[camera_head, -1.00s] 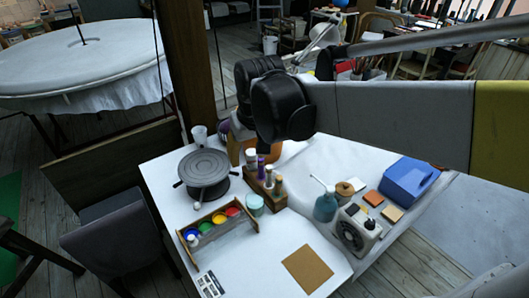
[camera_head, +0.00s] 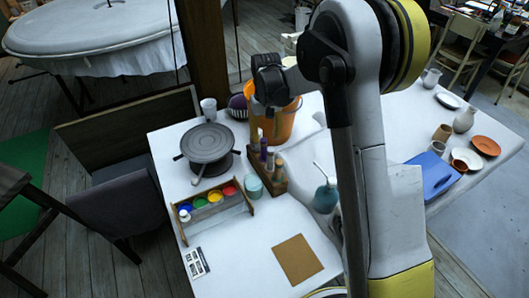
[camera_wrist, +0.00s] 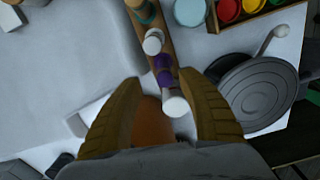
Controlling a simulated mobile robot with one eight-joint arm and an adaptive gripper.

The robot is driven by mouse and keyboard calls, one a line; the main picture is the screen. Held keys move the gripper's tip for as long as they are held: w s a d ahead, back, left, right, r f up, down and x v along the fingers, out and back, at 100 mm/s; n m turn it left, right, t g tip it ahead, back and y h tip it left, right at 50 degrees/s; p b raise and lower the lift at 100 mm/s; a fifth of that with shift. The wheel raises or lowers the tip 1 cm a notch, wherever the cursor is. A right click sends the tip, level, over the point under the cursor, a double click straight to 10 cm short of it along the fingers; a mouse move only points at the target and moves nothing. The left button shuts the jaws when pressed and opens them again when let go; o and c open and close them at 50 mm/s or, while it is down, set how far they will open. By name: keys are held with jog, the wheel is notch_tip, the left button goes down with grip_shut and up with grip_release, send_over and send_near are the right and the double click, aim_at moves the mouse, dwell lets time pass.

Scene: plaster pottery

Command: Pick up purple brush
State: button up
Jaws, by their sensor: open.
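The purple brush (camera_head: 263,148) stands upright in a wooden holder (camera_head: 278,187) beside other pale-topped tools on the white table. In the wrist view the purple brush (camera_wrist: 162,65) shows end-on, with a white end nearest the camera. My gripper (camera_wrist: 160,82) is open, its two tan fingers on either side of the line of the brush. The brush's white end lies between the fingers in the picture; I see no contact. In the head view my black wrist is above and behind the holder, and the fingertips are hard to make out.
An orange bucket (camera_head: 286,122) stands close behind the holder. A grey turntable (camera_head: 207,143) and a paint rack (camera_head: 214,212) are to the left, with a teal cup (camera_head: 253,186) beside the holder. A blue bottle (camera_head: 326,197) is to the right. The front table area is mostly clear.

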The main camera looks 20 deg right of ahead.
aim_at(264, 149)
jog(key=f+b, duration=0.1)
jog(key=f, duration=0.1)
jog(key=f+b, duration=0.1)
jog(key=f, duration=0.1)
jog(key=f+b, duration=0.1)
jog(key=f, duration=0.2)
jog(key=shift+w+a, duration=0.1)
jog(key=shift+a, duration=0.3)
grip_shut()
